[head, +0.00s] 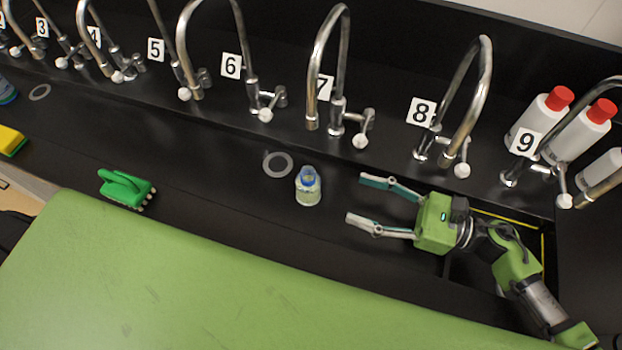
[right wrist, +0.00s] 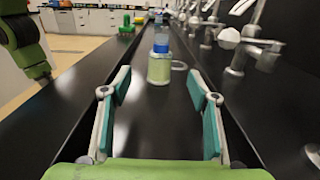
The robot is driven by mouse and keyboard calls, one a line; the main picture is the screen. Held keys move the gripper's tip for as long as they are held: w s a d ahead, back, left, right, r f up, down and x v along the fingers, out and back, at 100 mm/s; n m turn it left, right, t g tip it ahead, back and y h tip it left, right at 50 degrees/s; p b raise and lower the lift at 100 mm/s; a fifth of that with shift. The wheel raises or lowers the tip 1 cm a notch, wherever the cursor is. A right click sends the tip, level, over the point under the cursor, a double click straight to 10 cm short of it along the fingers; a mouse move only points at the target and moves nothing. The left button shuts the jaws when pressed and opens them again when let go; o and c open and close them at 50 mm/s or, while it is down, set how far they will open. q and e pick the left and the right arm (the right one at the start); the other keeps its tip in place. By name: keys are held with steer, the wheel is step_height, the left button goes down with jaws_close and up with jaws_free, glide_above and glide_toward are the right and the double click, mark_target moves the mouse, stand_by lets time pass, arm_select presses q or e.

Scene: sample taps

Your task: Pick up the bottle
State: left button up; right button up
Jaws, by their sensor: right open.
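The bottle (head: 308,188) stands upright on the black bench below tap 7. It is clear with a blue cap and a pale greenish lower part. My right gripper (head: 355,200) is open and empty, to the right of the bottle, with its fingers pointing at it. In the right wrist view the bottle (right wrist: 159,62) stands ahead, between the lines of the two open fingers (right wrist: 158,92) and beyond their tips. The gripper does not touch it. My left gripper is not in the head view; a green and dark arm part shows at the left of the right wrist view.
A grey ring (head: 278,164) lies just behind the bottle. A green brush (head: 127,188) and a yellow sponge (head: 11,141) lie further left. Curved taps with number cards line the back, including tap 8 (head: 470,95). White bottles with red caps (head: 541,118) stand at right.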

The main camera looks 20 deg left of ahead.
mark_target(308, 181)
steer(key=a+p, duration=0.1)
steer(key=a, duration=0.2)
steer(key=a+p, duration=0.1)
steer(key=a, duration=0.2)
steer(key=shift+w+a+r, duration=0.1)
steer(key=shift+a+r, duration=0.1)
steer(key=shift+a+f, duration=0.1)
steer(key=shift+a, duration=0.15)
steer(key=shift+a+p, duration=0.55)
steer(key=a, duration=0.1)
steer(key=a+p, duration=0.2)
steer(key=shift+w+a, duration=0.2)
steer(key=shift+w, duration=0.05)
steer(key=shift+a+f, duration=0.1)
steer(key=shift+a, duration=0.35)
steer(key=shift+d, duration=0.1)
steer(key=c, duration=1.3)
